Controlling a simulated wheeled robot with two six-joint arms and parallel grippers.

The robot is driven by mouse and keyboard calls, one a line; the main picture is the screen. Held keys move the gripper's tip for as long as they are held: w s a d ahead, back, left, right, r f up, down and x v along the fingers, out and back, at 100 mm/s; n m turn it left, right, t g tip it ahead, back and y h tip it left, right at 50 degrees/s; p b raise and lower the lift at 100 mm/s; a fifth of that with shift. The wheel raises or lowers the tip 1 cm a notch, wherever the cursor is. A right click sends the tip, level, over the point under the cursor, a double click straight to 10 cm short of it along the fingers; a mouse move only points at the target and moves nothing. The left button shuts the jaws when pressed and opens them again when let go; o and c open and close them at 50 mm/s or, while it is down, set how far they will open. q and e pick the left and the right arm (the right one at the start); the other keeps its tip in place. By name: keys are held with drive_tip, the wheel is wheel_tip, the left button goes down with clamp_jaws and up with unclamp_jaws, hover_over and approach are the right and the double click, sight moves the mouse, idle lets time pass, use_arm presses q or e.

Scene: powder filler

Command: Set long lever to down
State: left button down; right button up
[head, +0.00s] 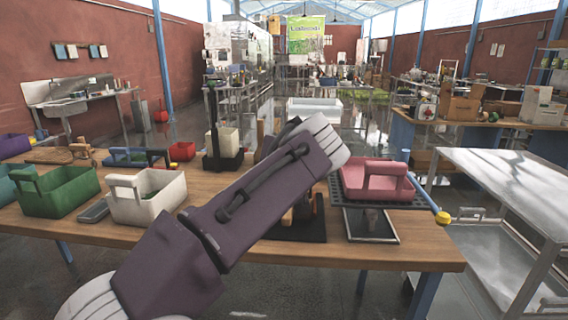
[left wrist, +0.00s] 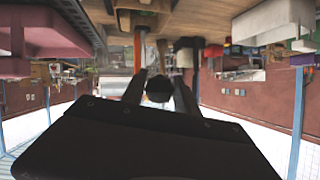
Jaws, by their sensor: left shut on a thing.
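In the left wrist view, which looks upside down, my left gripper (left wrist: 160,78) has its two dark fingers on either side of a round black knob (left wrist: 158,91). The fingers are shut on it. The knob looks like the end of the long lever, but its rod is not clear. In the head view my purple left arm crosses the middle of the table and hides most of the powder filler. The filler's black base (head: 290,232) shows under the arm. The fingers and the lever cannot be made out there. My right gripper is in neither view.
On the wooden table, a white basket (head: 150,205) and a green basket (head: 62,198) stand left. A pink basket (head: 372,180) stands right, behind a dark flat tray (head: 370,228). A black-based device (head: 222,160) stands behind my arm. A metal table (head: 500,175) is at the right.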

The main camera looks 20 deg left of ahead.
use_arm(q)
drive_tip(key=shift+f, duration=0.6)
drive_tip(key=shift+s, duration=0.1)
drive_tip(key=c, duration=0.9)
unclamp_jaws()
drive_tip(key=shift+d, duration=0.1)
drive_tip(key=shift+c, duration=0.2)
drive_tip(key=shift+r, duration=0.1)
drive_tip(key=v, duration=0.9)
